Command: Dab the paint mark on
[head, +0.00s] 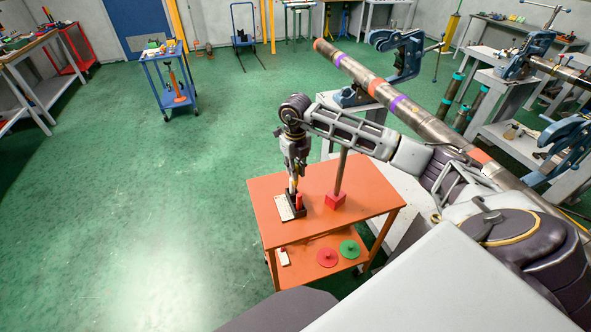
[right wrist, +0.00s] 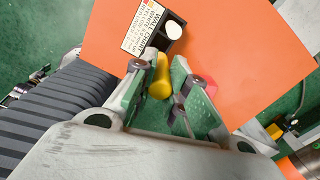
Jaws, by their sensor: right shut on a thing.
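My right gripper (head: 293,182) points down over the orange cart's top (head: 370,190), at a small black holder (head: 299,212). In the right wrist view the gripper (right wrist: 163,78) is shut on a yellow marker (right wrist: 160,88). A red marker (head: 299,200) stands in the holder. A white round marker end (right wrist: 173,31) shows beside a printed card (right wrist: 146,25). The card (head: 283,208) lies left of the holder; its text is only partly legible. A long pipe (head: 420,118) with red and purple bands runs diagonally at the right. My left gripper is out of view.
Red (head: 327,257) and green (head: 349,249) discs lie on the lower shelf. A blue vise (head: 404,55) stands by the pipe.

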